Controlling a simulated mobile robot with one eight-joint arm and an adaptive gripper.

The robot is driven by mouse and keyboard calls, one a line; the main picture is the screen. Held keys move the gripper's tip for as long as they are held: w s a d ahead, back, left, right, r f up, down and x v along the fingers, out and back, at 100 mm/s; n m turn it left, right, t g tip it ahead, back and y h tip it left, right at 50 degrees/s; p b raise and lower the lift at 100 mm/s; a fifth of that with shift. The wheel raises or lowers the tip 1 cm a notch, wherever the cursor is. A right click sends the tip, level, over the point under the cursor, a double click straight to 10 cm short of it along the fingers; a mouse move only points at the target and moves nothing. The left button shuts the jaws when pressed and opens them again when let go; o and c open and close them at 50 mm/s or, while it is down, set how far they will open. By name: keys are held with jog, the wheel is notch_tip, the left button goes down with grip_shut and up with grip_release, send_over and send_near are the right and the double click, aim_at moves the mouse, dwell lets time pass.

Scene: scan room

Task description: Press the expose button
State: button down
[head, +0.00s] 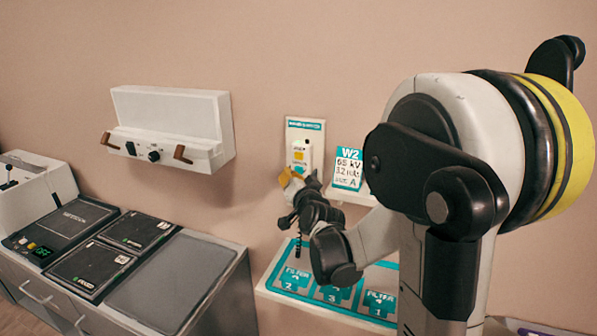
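A white hand control (300,154) hangs on a teal-edged white wall plate (305,124) in the head view. Its face shows a yellow button (299,156) below a small dark label. The lettering is too small to read, so I cannot tell which button is the expose button. My gripper (291,186) is at the lower end of the control, just below the yellow button, and hides part of it. I cannot tell whether it touches. The fingers are too small and overlapped to show a gap.
A card marked W2 (347,168) stands on a small shelf right of the control. A tray with filter plates (331,294) lies below. A white wall box with brown handles (170,127) is at left, above a counter (234,262) with dark panels (62,230).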

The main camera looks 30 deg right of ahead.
jog(key=shift+w+d, duration=0.1)
jog(key=shift+w+d, duration=0.2)
jog(key=shift+d, duration=0.05)
jog(key=shift+w+d, duration=0.25)
jog(key=shift+d, duration=0.1)
dwell(0.9)
jog(key=shift+a, duration=0.1)
jog(key=shift+s+a, duration=0.55)
jog(key=shift+a, duration=0.05)
jog(key=shift+s+a, duration=0.75)
jog(key=shift+a, duration=0.25)
jog(key=shift+s+a, duration=0.75)
jog(key=shift+a, duration=0.2)
dwell(0.5)
